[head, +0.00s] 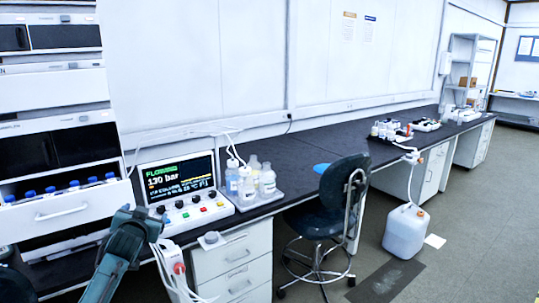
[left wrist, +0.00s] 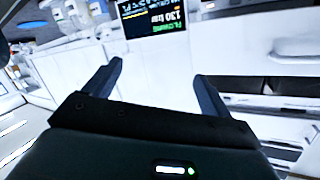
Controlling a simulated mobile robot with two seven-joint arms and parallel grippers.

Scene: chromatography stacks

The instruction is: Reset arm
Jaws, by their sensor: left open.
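My left arm (head: 118,250) comes in at the lower left of the head view, in front of the chromatography stack and the bench. Its gripper cannot be made out clearly there. In the left wrist view my left gripper (left wrist: 159,69) is open, with its two dark fingers spread apart and nothing between them. That view is turned over: the display with "130 bar" (left wrist: 152,18) reads upside down beyond the fingers. My right gripper shows in neither view.
The instrument stack (head: 55,145) with an open drawer of blue-capped bottles stands at left. The control panel (head: 185,190) and a tray of bottles (head: 262,199) are on the bench.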

